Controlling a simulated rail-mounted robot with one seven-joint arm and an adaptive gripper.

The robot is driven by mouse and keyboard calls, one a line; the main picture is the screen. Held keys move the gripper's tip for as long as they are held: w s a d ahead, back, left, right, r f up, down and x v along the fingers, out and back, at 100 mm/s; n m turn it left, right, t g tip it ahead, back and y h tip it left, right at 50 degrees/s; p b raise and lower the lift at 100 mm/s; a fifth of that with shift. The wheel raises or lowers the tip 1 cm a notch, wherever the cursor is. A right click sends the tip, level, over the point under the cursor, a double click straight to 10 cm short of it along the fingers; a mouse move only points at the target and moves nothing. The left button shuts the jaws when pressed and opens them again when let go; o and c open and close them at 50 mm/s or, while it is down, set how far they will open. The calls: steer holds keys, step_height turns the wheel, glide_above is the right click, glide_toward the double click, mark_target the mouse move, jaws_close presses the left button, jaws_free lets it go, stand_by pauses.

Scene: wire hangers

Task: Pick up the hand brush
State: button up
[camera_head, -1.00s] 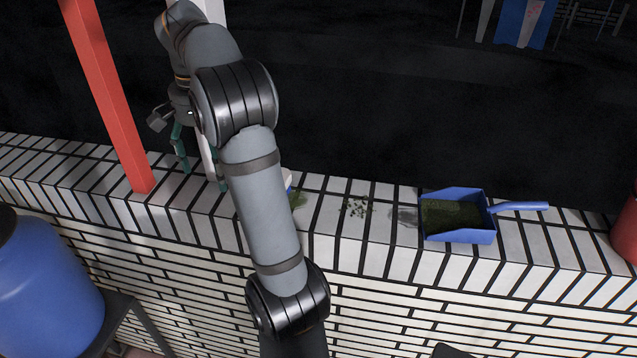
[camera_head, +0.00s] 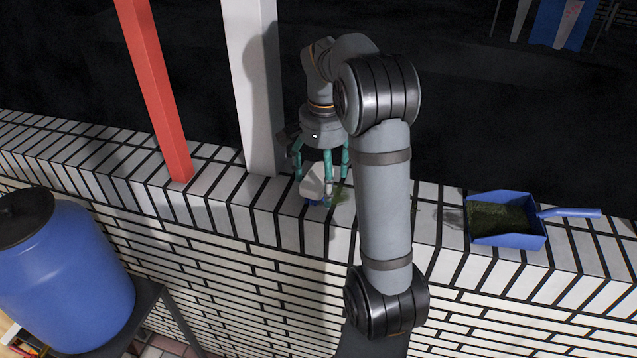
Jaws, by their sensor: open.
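What seems to be the hand brush (camera_head: 312,186) lies on the white-tiled wall top, a pale shape with a blue part at its lower edge. Green matter shows just right of it, and I cannot tell whether it is bristles or debris. My gripper (camera_head: 323,184) points down over it, with teal fingers apart on either side of the pale shape. The fingers partly cover the brush, so I cannot tell whether they touch it.
A blue dustpan (camera_head: 508,239) with dark green debris sits right on the wall top (camera_head: 592,245). A white post (camera_head: 255,90) and a red post (camera_head: 157,95) rise left of my gripper. A blue barrel (camera_head: 70,275) stands lower left. My forearm hides part of the wall top.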

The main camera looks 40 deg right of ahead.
steer(key=shift+w+a+f, duration=0.1)
steer(key=shift+f, duration=0.1)
steer(key=shift+c, duration=1.1)
steer(key=c, duration=1.1)
